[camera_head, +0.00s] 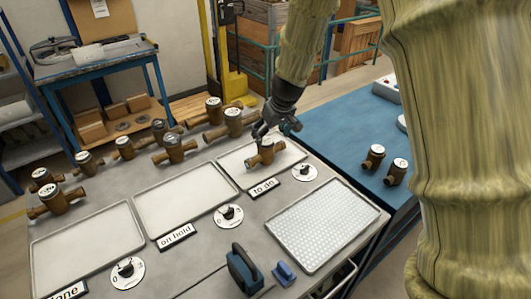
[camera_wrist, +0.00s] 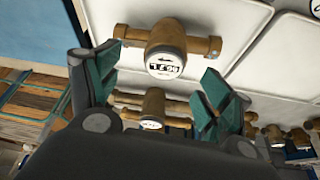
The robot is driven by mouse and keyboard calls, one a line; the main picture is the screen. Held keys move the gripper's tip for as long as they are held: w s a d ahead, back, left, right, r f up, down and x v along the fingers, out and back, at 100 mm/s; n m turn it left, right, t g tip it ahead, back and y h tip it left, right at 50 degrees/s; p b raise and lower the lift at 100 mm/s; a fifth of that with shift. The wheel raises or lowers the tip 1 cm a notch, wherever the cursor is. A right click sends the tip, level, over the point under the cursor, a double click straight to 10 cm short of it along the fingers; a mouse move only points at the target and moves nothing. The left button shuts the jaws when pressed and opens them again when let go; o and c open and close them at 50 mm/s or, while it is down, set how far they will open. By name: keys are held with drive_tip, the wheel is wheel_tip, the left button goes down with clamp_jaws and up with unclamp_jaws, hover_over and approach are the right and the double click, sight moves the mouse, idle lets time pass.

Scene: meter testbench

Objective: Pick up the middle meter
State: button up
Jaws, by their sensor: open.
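Several brown meters with white round dials stand on the grey bench. One meter (camera_head: 262,156) sits on the to do tray (camera_head: 231,170), directly below my gripper (camera_head: 273,134). In the wrist view my gripper (camera_wrist: 160,78) is open, with its teal fingers spread. A meter with a readable dial (camera_wrist: 166,60) shows ahead of the fingertips, on a white tray. Another meter (camera_wrist: 152,108) shows between the fingers, partly hidden by the gripper body. Neither is gripped. I cannot tell which meter is the middle one.
More meters, including one at the back (camera_head: 234,120), stand behind the trays. The on hold tray (camera_head: 185,205) and done tray (camera_head: 88,250) are empty. A mesh tray (camera_head: 324,224) lies at the right. Two meters stand on the blue table (camera_head: 335,125).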

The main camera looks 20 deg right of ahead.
sight(266, 141)
drive_tip(key=shift+s, duration=0.1)
drive_tip(key=shift+a, duration=0.15)
drive_tip(key=shift+p+x, duration=1)
drive_tip(key=shift+x, duration=1.6)
drive_tip(key=shift+a, duration=0.15)
drive_tip(key=shift+c, duration=0.2)
drive_tip(key=shift+r, duration=0.1)
clamp_jaws()
